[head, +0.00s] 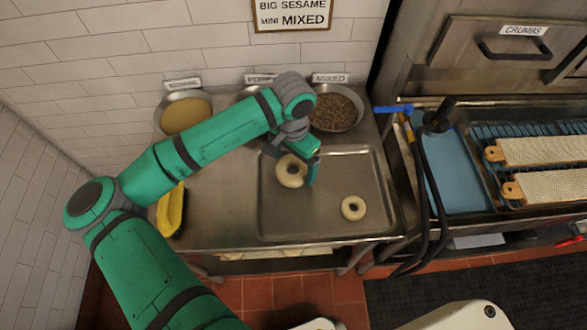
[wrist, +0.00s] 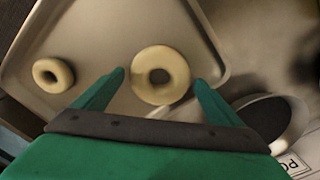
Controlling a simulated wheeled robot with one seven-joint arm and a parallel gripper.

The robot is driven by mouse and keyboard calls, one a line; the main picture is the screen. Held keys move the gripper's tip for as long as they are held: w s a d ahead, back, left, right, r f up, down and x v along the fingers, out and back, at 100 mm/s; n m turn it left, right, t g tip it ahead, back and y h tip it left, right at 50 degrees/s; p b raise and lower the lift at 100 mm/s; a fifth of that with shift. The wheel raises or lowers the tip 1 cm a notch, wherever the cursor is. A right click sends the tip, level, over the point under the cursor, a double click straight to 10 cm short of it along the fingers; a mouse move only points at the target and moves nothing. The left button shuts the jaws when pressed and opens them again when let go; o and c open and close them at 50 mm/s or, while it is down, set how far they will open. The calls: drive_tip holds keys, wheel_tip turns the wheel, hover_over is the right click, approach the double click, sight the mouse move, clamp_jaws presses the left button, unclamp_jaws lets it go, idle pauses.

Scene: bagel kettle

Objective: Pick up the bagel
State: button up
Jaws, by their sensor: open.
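A large pale bagel (head: 291,171) is at the upper left of the metal tray (head: 325,222). A smaller bagel (head: 353,208) lies on the tray's lower right. My gripper (head: 303,165) is open at the larger bagel, which partly shows beside its fingers. In the wrist view the larger bagel (wrist: 160,75) appears between the two fingertips of my gripper (wrist: 160,80), with small gaps on both sides. I cannot tell how far above the tray the fingertips are. The smaller bagel (wrist: 53,75) is off to the left there.
A bowl of yellow seeds (head: 187,115) and a bowl of brown mix (head: 337,110) stand behind the tray; my arm partly hides another bowl between them. A yellow object (head: 171,209) lies at the counter's left. A blue basin (head: 452,170) with racks is at right.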

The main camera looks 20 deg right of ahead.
drive_tip(key=shift+a+f, duration=0.1)
drive_tip(key=shift+f, duration=0.25)
drive_tip(key=shift+c, duration=0.2)
drive_tip(key=c, duration=0.8)
drive_tip(key=shift+r, duration=0.1)
wheel_tip(320, 180, up, 3)
drive_tip(key=shift+f, duration=0.15)
drive_tip(key=s+r, duration=0.2)
drive_tip(key=r, duration=0.1)
drive_tip(key=s+r, duration=0.2)
drive_tip(key=shift+s+d+r, duration=0.1)
drive_tip(key=shift+d, duration=0.15)
drive_tip(key=s+r, duration=0.5)
drive_tip(key=s, duration=0.4)
drive_tip(key=shift+s+d, duration=0.3)
drive_tip(key=shift+s, duration=0.05)
